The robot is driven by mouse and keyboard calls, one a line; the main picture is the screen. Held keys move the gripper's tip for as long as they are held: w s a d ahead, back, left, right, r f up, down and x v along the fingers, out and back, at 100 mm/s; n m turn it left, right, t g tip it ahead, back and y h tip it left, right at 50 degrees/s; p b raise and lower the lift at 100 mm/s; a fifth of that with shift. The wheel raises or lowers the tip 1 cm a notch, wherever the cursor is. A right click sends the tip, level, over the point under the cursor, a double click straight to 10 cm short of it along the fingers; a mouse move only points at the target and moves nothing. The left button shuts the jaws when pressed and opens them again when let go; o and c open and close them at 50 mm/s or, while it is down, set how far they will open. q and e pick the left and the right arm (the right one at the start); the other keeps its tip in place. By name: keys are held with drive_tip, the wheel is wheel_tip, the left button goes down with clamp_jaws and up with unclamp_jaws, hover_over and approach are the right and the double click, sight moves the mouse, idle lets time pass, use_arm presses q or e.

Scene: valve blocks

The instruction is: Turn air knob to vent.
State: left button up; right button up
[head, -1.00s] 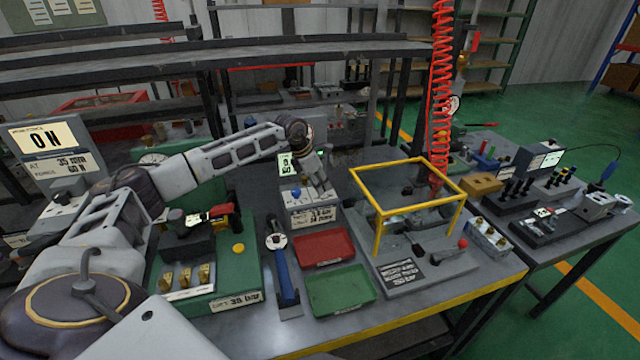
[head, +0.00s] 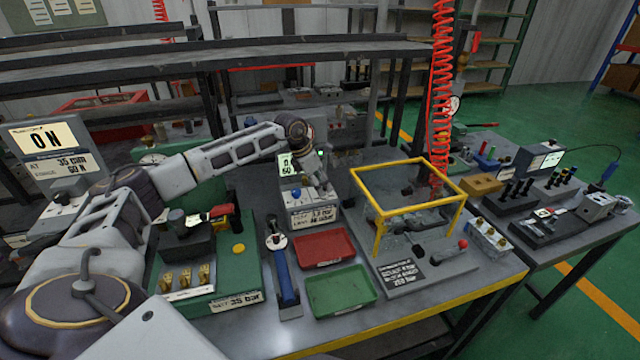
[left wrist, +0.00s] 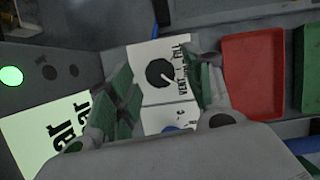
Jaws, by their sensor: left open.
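The air knob (left wrist: 160,72) is a round black knob on a white plate, lettered VENT and FILL, in the left wrist view. Its white pointer is on the lower right, toward the VENT lettering. My left gripper (left wrist: 165,90) is open, with its green-padded fingers on either side of the plate. The knob stands between and beyond the fingertips; I cannot tell whether they touch it. In the head view, my left gripper (head: 318,182) hangs over the small air block (head: 314,217), and the knob cannot be made out there. My right gripper is not in view.
A blue knob (head: 296,192) sits on the same block, close to the gripper. A lit display (head: 287,165) stands behind it. A red tray (head: 322,247) and a green tray (head: 341,290) lie in front. A yellow frame (head: 378,236) stands to the right.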

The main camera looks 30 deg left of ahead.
use_arm(q)
drive_tip(key=v, duration=1.1)
drive_tip(key=shift+s+r, duration=0.15)
drive_tip(key=shift+r, duration=0.15)
drive_tip(key=shift+a, duration=0.1)
